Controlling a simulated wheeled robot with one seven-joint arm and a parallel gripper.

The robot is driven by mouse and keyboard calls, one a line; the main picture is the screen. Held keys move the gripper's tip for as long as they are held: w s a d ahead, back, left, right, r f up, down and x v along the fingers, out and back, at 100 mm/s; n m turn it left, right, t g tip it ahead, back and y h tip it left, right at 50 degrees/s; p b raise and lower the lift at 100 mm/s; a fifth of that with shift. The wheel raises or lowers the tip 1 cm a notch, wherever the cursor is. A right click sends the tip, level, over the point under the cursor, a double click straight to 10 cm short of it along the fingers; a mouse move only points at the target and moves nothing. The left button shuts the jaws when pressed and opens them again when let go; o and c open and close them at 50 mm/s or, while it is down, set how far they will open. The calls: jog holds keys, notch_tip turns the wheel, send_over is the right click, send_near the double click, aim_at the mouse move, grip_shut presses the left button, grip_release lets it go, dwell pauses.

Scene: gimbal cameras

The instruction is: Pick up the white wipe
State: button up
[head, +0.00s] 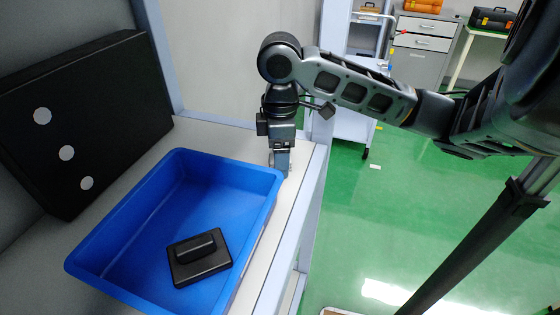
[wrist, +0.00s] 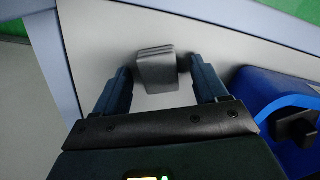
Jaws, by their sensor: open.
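My gripper (head: 279,163) points down at the far right corner of the shelf, just beyond the blue bin. In the wrist view my gripper (wrist: 159,68) is open, with one finger on each side of a small grey, layered-looking block (wrist: 157,66). This block looks like the wipe, though it appears grey rather than white. Gaps show between it and both fingers. In the head view the block is mostly hidden by my gripper.
The blue bin (head: 262,177) stands close to my gripper and holds a black block with a handle (head: 199,258). It also shows in the wrist view (wrist: 262,82). A black panel with white discs (head: 105,100) leans at the left. The shelf edge and a post are near my gripper.

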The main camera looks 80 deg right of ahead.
jog(key=c, duration=1.2)
notch_tip(320, 180, up, 10)
jog(key=shift+p, duration=0.35)
